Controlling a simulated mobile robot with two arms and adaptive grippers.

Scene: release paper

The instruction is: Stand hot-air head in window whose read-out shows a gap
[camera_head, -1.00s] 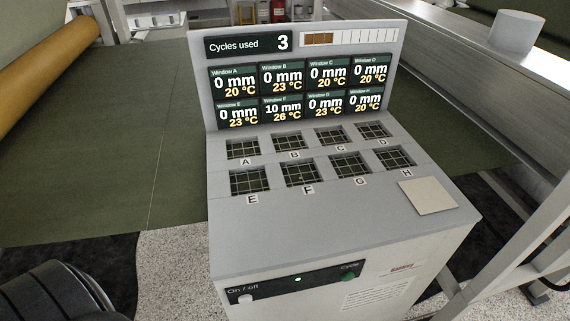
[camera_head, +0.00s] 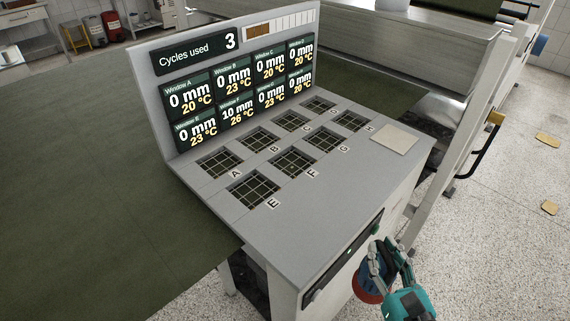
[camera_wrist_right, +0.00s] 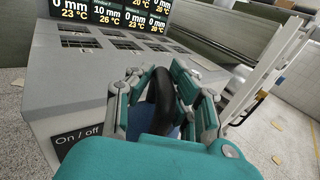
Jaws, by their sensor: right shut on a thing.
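The grey console (camera_head: 330,205) has lettered mesh windows in its top. Window F (camera_head: 292,163) is in the front row, between E (camera_head: 254,190) and G (camera_head: 325,143). The read-out for Window F (camera_head: 237,108) shows 10 mm and 26 °C; the other read-outs show 0 mm. My right gripper (camera_head: 384,262) is low in front of the console, shut on a blue piece with a red rim (camera_head: 367,288), apparently the hot-air head. In the right wrist view a dark curved part (camera_wrist_right: 160,92) sits between the fingers (camera_wrist_right: 158,88). My left gripper is out of view.
A blank pale square plate (camera_head: 397,139) lies at the console top's right end. The display panel (camera_head: 150,62) rises behind the windows. Dark green sheet (camera_head: 80,170) spreads to the left. A metal frame (camera_head: 470,130) stands to the right. The windows are bare.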

